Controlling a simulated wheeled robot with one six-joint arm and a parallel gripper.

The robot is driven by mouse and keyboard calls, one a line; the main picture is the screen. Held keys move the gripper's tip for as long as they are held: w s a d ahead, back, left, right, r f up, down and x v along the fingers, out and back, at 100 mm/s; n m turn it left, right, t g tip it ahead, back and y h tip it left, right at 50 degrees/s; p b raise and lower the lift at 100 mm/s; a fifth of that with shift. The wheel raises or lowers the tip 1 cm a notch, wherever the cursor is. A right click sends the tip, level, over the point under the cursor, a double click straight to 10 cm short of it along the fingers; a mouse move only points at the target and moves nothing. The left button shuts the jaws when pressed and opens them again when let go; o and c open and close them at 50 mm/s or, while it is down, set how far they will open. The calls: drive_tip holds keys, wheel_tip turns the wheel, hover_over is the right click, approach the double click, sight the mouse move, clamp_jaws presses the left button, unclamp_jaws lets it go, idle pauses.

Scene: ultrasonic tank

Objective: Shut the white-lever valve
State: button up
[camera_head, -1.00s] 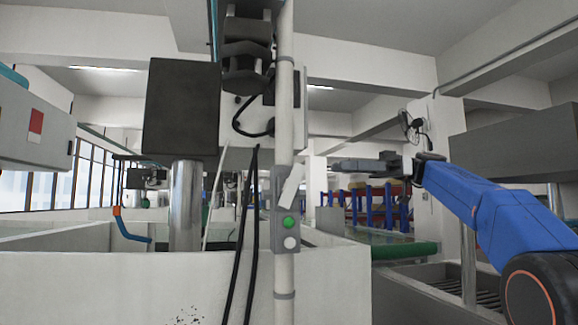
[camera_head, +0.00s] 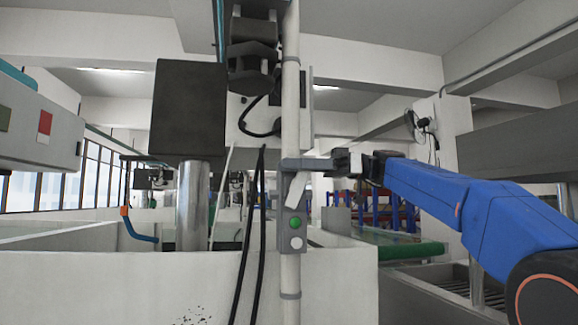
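The white lever (camera_head: 297,191) sits tilted on a grey control box (camera_head: 283,235), its top leaning right. The box is fixed to a white vertical pipe (camera_head: 291,110) and also carries a green button (camera_head: 295,222) and a white button (camera_head: 296,242). The fingers overlap the lever's top end in the picture. I cannot tell whether they touch it. Seen side-on, the fingers look like one bar, so their gap is hidden.
Two black cables (camera_head: 246,235) hang left of the pipe. A white tank wall (camera_head: 120,285) stands below and behind it. A dark box (camera_head: 188,108) on a metal post is to the left. A grey metal structure (camera_head: 520,140) is at the right, behind my arm.

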drive_tip(key=shift+s+a, duration=0.15)
drive_tip(key=shift+a, duration=0.35)
clamp_jaws()
